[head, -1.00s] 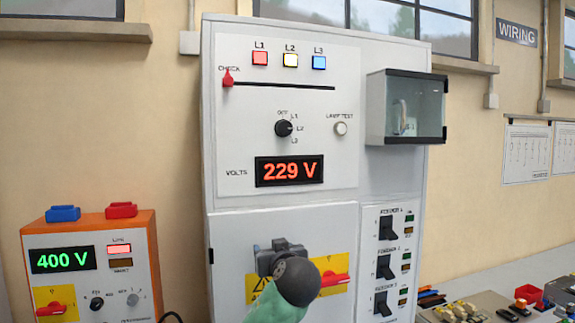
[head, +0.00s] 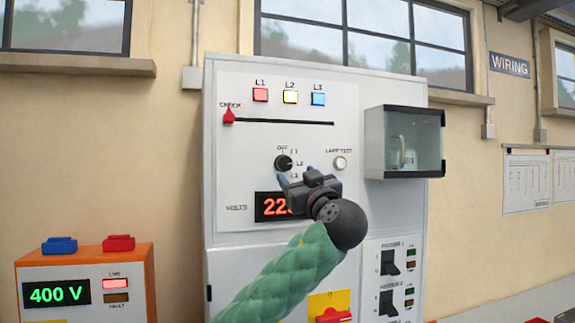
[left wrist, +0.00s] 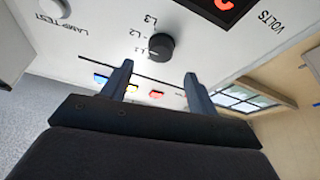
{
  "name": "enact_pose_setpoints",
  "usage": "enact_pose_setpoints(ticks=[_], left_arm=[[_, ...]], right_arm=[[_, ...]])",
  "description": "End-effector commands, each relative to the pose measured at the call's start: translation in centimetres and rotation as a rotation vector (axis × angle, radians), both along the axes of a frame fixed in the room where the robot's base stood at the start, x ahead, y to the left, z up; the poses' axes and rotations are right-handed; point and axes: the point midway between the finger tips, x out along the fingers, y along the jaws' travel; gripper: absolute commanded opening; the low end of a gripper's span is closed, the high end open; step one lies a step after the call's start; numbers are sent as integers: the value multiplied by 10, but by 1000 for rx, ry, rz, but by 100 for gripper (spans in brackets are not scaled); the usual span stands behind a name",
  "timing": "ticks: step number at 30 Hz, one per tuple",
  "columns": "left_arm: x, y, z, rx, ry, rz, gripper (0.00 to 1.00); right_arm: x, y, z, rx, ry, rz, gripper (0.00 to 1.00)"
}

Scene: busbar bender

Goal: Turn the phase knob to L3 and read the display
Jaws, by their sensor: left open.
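The black phase knob (head: 283,162) is on the white panel, with marks OFF, L1, L2 and L3 around it. My left gripper (head: 297,177) is open and empty, just below the knob in the head view. In the left wrist view the knob (left wrist: 161,46) lies beyond the gap between the two open fingertips (left wrist: 159,69), not gripped. The red display (head: 268,207) shows "22" at its left; my gripper hides the rest. My right gripper is not in view.
Lamps L1 (head: 260,95), L2 (head: 290,97) and L3 (head: 318,99) sit above a slot with a red CHECK slider (head: 229,116). A lamp-test button (head: 340,163) is right of the knob. A glass-fronted box (head: 405,142) juts out at the right.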

Motion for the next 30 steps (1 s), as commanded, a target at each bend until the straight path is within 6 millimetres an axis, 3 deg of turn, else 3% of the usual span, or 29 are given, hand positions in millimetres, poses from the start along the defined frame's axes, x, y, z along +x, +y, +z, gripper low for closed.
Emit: enact_pose_setpoints(ticks=[6,16,30], left_arm=[[18,9,14,3,-1,2,59],[52,22,26,1,1,2,59],[60,26,26,1,0,0,59]], right_arm=[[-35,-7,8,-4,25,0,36],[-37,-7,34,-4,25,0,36],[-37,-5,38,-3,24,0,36]])
